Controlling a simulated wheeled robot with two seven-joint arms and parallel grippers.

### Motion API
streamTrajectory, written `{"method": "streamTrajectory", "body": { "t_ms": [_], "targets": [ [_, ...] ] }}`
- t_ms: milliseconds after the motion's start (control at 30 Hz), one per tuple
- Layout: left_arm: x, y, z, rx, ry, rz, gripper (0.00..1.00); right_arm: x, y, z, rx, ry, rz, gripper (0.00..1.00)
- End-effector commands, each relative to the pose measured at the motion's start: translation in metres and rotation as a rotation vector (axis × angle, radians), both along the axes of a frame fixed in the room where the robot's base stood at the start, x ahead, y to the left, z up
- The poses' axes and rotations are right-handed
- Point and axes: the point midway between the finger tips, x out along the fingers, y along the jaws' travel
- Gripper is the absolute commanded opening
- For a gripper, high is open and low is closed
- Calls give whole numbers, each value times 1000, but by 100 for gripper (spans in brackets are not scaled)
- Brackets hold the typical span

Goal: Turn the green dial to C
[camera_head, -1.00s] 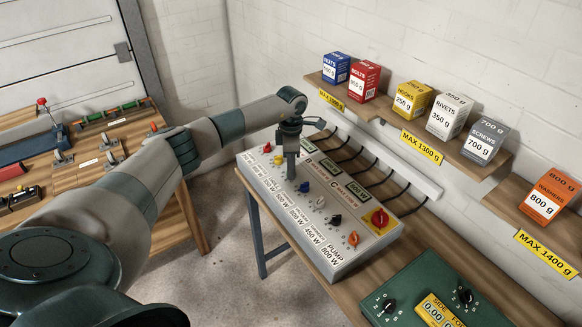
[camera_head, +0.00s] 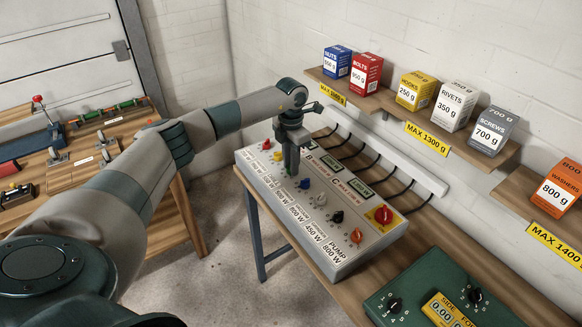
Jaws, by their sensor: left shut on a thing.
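The control panel (camera_head: 345,262) is a pale box with a row of coloured dials on the wooden bench. Letters on the panel beside the gripper are partly covered. My right gripper is not in view.
Red (camera_head: 266,144), white (camera_head: 320,200), black (camera_head: 338,217) and orange (camera_head: 356,235) dials share the row. A red switch on yellow (camera_head: 384,215) sits at the panel's right. Black cables run behind. A green box (camera_head: 390,288) stands at front right; shelves with boxes hang above.

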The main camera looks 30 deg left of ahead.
Motion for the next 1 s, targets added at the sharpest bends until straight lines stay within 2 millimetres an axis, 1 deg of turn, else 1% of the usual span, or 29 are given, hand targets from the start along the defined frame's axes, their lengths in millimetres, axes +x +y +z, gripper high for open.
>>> {"method": "streamTrajectory", "body": {
  "t_ms": [33, 300, 733, 767, 800, 833, 1000],
  "targets": [
    [1, 1, 0, 1, -4, 29, 0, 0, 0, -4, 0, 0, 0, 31],
    [0, 0, 1, 0, -2, 130, 0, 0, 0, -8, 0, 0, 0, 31],
    [1, 0, 1, 0, -2, 145, 1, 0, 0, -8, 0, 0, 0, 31],
    [1, 0, 1, -1, -2, 145, 25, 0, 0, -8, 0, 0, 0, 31],
    [1, 0, 1, -1, -2, 145, 35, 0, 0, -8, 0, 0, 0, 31],
    [1, 0, 1, -1, -2, 145, 41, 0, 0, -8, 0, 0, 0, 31],
    [0, 0, 1, 0, -1, 144, 41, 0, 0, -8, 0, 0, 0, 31]
  ]
}}
